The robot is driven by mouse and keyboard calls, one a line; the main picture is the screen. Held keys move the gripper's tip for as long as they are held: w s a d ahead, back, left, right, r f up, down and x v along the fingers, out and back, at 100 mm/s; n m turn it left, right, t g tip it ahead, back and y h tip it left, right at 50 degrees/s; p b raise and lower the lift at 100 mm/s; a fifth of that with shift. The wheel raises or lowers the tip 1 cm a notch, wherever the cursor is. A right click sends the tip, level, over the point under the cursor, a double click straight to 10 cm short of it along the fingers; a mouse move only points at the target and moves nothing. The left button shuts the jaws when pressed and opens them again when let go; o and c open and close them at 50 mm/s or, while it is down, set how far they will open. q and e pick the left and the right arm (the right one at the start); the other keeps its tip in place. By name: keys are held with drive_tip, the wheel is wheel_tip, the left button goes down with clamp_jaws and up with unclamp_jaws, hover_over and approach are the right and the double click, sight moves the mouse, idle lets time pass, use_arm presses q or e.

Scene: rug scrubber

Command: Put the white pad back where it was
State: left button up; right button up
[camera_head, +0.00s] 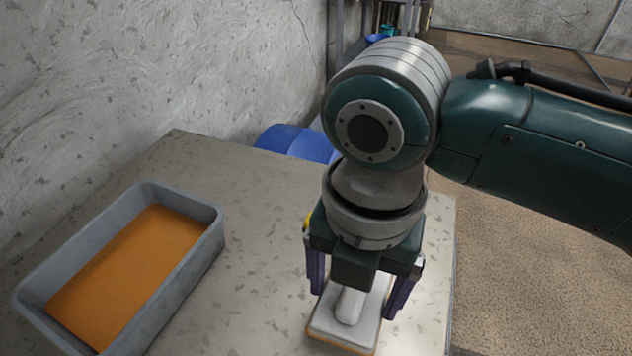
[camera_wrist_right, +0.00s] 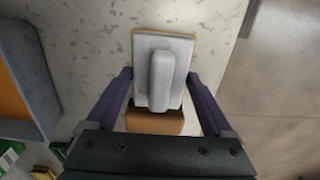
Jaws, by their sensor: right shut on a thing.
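The white pad (camera_head: 346,325) has a raised white grip along its top and a thin orange-brown layer at its lower edge. My right gripper (camera_head: 358,290) points down from above and is shut on the pad, one dark finger on each side. The right wrist view shows the pad (camera_wrist_right: 172,60) between the fingers (camera_wrist_right: 160,95), with a brown block-like part at its near end. I cannot tell whether the pad touches the table. My left gripper is not in view.
The pale table (camera_head: 265,230) bears a grey tray (camera_head: 190,265) with an orange bottom at the left. Bare tabletop lies between tray and pad. The table's right edge is close to the pad. A blue object (camera_head: 295,141) shows behind the table, near the wall.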

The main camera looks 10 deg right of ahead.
sight(351, 308)
drive_tip(key=shift+f+b, duration=0.5)
drive_tip(key=shift+f, duration=1.8)
drive_tip(key=shift+f, duration=0.2)
drive_tip(key=o, duration=1.4)
drive_tip(key=shift+c, duration=0.2)
drive_tip(key=shift+r, duration=0.15)
